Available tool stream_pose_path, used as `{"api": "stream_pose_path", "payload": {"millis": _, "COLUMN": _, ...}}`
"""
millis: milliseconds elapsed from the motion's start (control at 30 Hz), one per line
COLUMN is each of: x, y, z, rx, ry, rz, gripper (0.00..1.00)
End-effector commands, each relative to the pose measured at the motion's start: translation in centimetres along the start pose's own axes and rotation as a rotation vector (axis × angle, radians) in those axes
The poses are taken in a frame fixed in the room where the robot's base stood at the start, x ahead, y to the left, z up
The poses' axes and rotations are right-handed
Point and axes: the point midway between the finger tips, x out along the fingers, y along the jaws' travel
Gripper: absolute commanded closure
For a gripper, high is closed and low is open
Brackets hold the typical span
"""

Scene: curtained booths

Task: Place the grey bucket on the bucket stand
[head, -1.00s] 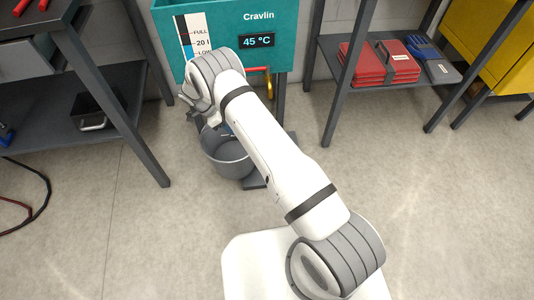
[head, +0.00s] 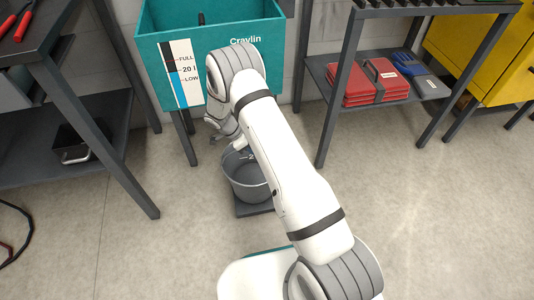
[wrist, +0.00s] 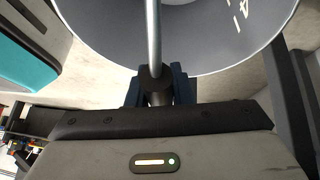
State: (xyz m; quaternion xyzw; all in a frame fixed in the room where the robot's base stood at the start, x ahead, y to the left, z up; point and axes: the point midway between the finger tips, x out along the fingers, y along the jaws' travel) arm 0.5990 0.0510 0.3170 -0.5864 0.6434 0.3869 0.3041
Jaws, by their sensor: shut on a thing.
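The grey bucket (head: 250,189) is upright below the teal tank, with its open top partly hidden by my arm. My gripper (head: 227,137) is above its rim, and its fingers are mostly hidden in the head view. In the wrist view my gripper (wrist: 160,88) is shut on the bucket's handle, and the bucket (wrist: 205,50) fills the top with marks on its inner wall. The bucket stand (head: 250,209) is a low dark platform showing under the front of the bucket. I cannot tell whether the bucket touches it.
The teal Cravlin tank (head: 207,38) stands on legs behind the bucket. A dark workbench (head: 110,150) is on the left. A rack with red cases (head: 370,85) is on the right, near a yellow cabinet (head: 485,45). The floor at the right front is clear.

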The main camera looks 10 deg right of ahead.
Motion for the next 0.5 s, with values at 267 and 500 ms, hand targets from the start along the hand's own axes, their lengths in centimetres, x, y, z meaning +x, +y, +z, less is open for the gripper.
{"api": "stream_pose_path", "payload": {"millis": 267, "x": 0.6, "y": 0.2, "z": -1.1, "rx": 0.002, "ry": -0.001, "rz": -0.003, "gripper": 1.00}}
{"api": "stream_pose_path", "payload": {"millis": 500, "x": 1.8, "y": 0.7, "z": -2.9, "rx": 0.003, "ry": -0.001, "rz": -0.003, "gripper": 1.00}}
